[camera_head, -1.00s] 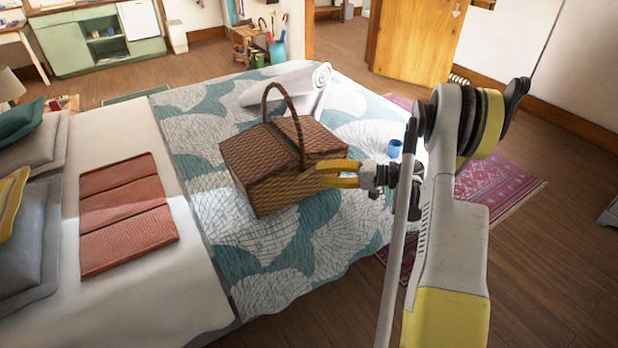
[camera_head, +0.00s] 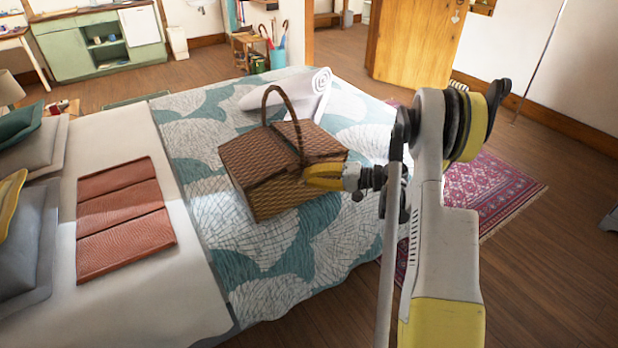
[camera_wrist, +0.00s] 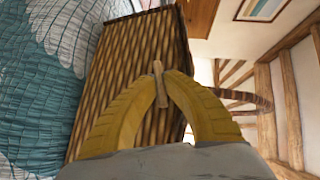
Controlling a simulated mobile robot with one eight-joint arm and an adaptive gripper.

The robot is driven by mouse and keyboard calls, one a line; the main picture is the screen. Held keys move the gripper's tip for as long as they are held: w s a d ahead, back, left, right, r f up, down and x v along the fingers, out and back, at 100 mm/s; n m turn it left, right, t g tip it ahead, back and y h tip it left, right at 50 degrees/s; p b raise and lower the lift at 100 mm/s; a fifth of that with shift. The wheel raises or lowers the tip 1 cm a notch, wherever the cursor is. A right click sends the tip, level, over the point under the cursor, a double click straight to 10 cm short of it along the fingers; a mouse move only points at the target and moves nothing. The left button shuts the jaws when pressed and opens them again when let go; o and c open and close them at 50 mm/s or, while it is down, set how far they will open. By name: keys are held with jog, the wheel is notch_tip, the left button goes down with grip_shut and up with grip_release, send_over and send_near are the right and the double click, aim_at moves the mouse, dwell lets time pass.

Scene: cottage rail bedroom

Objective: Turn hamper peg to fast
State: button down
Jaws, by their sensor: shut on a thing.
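The wicker hamper (camera_head: 262,198) stands on the patterned bed cover, with its lid flaps down and its hooped handle (camera_head: 285,100) upright. My gripper (camera_head: 308,176) is at the hamper's front right side in the head view. In the wrist view, my yellow fingers (camera_wrist: 160,84) are closed on the small wooden peg (camera_wrist: 159,82), a thin light-brown bar against the woven wall (camera_wrist: 130,75). The peg's bar runs nearly along the picture's height, slightly tilted. In the head view the peg is hidden by my fingers.
A red-brown folded case (camera_head: 125,215) lies on the bed's left part. A rolled white towel (camera_head: 300,90) lies behind the hamper. The bed cover (camera_head: 310,250) is clear in front of the hamper. A red rug (camera_head: 490,195) lies on the floor to the right.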

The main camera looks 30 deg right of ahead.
jog(key=shift+r, duration=0.1)
jog(key=shift+a+r+n+g+h+p, duration=0.15)
jog(key=shift+n+g+h+p, duration=0.35)
jog(key=shift+n+h, duration=1)
jog(key=shift+a+f+n+g+h+p, duration=0.15)
jog(key=shift+n+h+p, duration=0.6)
jog(key=shift+h, duration=1.4)
jog(key=shift+a+r+n+g+h+p, duration=0.15)
jog(key=shift+n+g+h+p, duration=0.3)
jog(key=shift+n+h, duration=1.1)
jog(key=shift+d+m+h, duration=0.1)
jog(key=shift+m+h, duration=0.2)
jog(key=shift+h, duration=0.1)
jog(key=c, duration=1.5)
grip_release()
